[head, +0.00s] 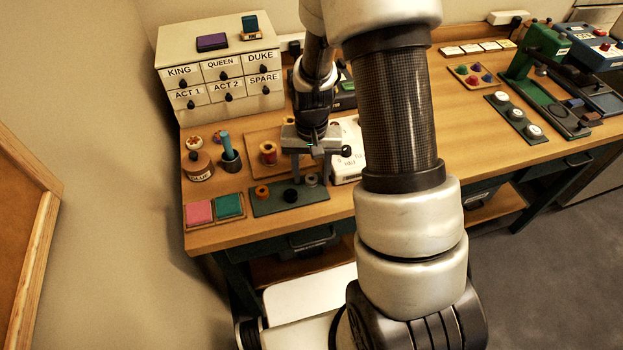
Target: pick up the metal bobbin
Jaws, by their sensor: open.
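The metal bobbin (311,180) appears as a small grey spool at the right end of a dark green rack (277,207) near the table's front left. A black bobbin (291,195) and an orange-brown bobbin (262,192) stand to its left on the same rack. My gripper (311,165) is open and points down, over or just behind the rack's right part. The metal bobbin shows just below it in the picture. I cannot tell how high the fingers are above it, and no contact is visible.
A thread spool (268,153) stands on a wooden board behind the rack. Pink and teal pads (214,209) lie left of it, with a glue jar (199,167) behind. A white labelled drawer cabinet (219,75) stands at the back left. My arm hides part of the table's middle.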

